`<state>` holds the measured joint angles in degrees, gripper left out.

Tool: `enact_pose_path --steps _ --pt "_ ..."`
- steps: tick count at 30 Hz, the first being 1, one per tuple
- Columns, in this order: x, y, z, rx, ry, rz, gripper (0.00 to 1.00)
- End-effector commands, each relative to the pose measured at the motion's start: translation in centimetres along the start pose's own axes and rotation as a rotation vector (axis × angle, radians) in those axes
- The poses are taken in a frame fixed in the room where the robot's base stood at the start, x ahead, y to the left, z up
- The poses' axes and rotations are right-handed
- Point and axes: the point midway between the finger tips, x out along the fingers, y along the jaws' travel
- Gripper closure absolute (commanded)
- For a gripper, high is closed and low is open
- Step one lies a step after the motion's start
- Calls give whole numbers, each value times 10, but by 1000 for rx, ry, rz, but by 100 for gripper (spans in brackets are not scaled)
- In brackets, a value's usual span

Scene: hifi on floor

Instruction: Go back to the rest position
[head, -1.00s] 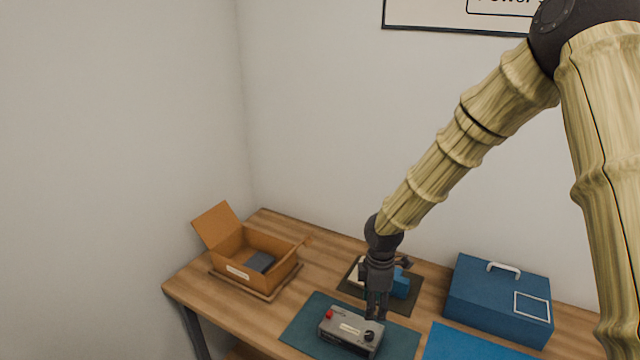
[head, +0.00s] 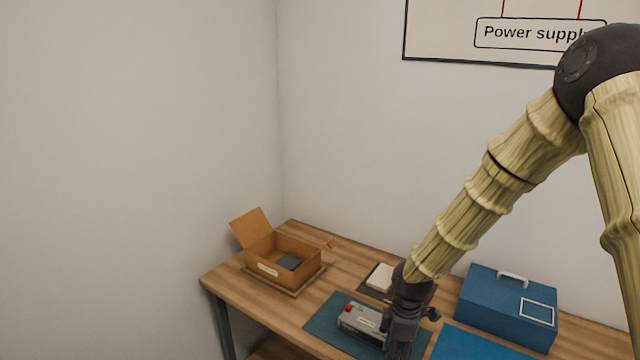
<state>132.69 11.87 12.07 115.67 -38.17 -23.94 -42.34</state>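My gripper (head: 400,345) is dark and hangs at the end of my bamboo-like arm, over the front part of the table (head: 240,297). It is in front of a grey device (head: 358,319) with a red button, and hides the device's right part. The device lies on a dark teal mat (head: 322,318). My fingertips are small and dark near the picture's lower edge, so I cannot tell whether they are open or shut. I cannot tell whether they touch the device.
An open cardboard box (head: 293,251) with a dark item inside stands at the left. A white item (head: 380,277) lies on a dark mat behind my gripper. A blue case (head: 507,307) and a blue mat (head: 465,345) are at the right. A wall sign (head: 440,35) hangs above.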

Motion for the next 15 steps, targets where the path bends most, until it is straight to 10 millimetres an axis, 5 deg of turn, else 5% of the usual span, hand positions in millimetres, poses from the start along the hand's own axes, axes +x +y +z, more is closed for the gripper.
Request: enact_pose_path --steps 10,15 --pt "77 -53 -1 204 64 -62 54" --pt "137 -103 4 407 98 -104 54"
